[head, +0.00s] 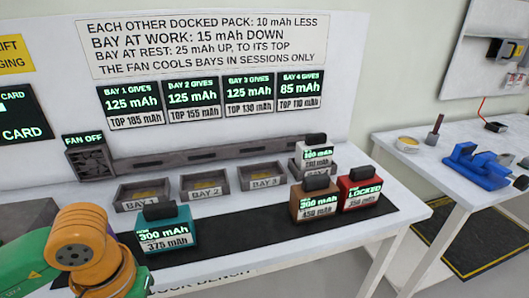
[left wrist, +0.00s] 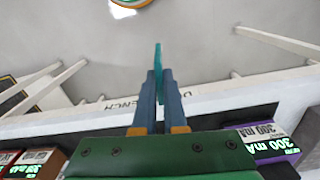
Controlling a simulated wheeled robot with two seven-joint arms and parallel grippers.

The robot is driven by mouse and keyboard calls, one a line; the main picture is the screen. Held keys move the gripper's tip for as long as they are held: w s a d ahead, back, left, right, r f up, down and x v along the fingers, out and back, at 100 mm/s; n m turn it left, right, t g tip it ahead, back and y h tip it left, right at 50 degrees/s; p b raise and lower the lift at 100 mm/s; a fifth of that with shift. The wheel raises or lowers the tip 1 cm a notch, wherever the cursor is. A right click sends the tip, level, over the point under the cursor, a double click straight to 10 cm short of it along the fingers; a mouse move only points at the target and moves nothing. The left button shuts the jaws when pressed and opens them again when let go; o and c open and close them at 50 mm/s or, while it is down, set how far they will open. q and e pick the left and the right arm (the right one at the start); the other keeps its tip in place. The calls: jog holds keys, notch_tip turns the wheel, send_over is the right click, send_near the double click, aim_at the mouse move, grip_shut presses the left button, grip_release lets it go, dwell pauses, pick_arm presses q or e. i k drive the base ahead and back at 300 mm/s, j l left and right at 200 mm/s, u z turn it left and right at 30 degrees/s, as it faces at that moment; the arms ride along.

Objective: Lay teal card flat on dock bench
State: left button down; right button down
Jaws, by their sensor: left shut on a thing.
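A thin teal card (left wrist: 158,58) shows edge-on in the left wrist view, upright between the blue fingers of my left gripper (left wrist: 158,75). The gripper is shut on it. Grey floor lies behind the card, past the edge of the dock bench (left wrist: 225,95). In the head view the white dock bench (head: 408,197) carries a dark mat (head: 250,229). My green and orange left arm enters at the lower left there; the fingers and card are out of that view. My right gripper is in neither view.
On the bench stand a teal pack (head: 166,232), a brown pack (head: 316,199), a red locked pack (head: 359,190) and a grey pack (head: 314,155). Bays 1 to 3 (head: 205,187) look empty. A purple pack (left wrist: 270,143) shows in the wrist view. The mat between teal and brown packs is clear.

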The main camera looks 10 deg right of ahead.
aim_at(390, 187)
jog(key=i+l+u, duration=0.15)
jog(key=l, duration=1.6)
jog(key=l+u, duration=0.15)
jog(key=l, duration=1.6)
